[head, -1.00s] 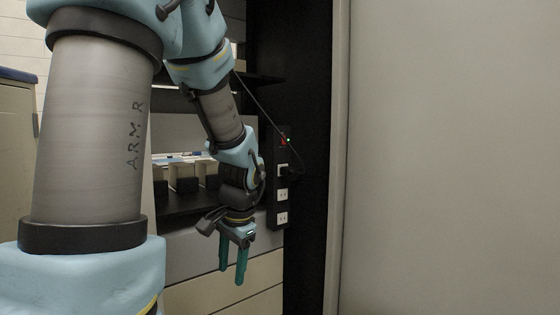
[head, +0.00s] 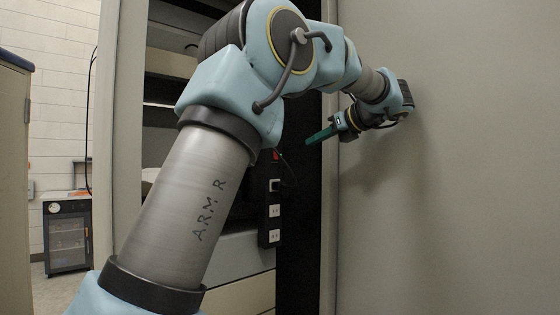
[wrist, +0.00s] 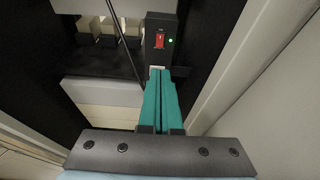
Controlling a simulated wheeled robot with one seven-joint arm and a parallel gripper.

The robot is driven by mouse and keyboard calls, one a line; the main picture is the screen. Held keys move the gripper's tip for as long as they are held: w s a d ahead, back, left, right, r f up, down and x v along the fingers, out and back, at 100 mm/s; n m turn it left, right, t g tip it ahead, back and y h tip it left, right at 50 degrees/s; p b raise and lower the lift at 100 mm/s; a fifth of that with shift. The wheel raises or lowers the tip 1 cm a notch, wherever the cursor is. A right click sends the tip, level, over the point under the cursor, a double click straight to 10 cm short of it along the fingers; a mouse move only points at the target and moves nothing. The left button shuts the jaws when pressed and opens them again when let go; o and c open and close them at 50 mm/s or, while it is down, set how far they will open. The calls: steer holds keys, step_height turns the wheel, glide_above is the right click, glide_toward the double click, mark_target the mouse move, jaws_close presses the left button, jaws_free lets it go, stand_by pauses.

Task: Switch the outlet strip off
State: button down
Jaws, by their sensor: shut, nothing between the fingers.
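The black outlet strip (head: 264,225) is mounted upright in the rack, with several white sockets down its front. Its red switch (head: 276,155) is near the top, just right of my arm. In the wrist view the fingertips (wrist: 160,72) appear just below the switch, over a socket; I see no clear contact.
A large grey panel (head: 450,200) stands close on the right of my gripper. A dark cable (wrist: 122,40) hangs left of the strip. Pale rack drawers (head: 245,295) are below, and a small dark cabinet (head: 68,235) stands far left.

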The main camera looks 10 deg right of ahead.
steer(key=shift+w, duration=0.1)
steer(key=p, duration=0.3)
glide_toward(277, 159)
steer(key=x, duration=0.5)
steer(key=shift+w+a, duration=0.15)
steer(key=shift+w, duration=0.05)
steer(key=shift+p+x, duration=0.4)
steer(key=shift+x, duration=0.4)
steer(key=shift+f, duration=0.1)
steer(key=shift+w+f+t+b, duration=0.1)
steer(key=shift+f+t+b, duration=0.2)
steer(key=shift+b, duration=0.45)
steer(key=shift+a+r, duration=0.15)
steer(key=shift+r, duration=0.1)
steer(key=shift+p, duration=0.35)
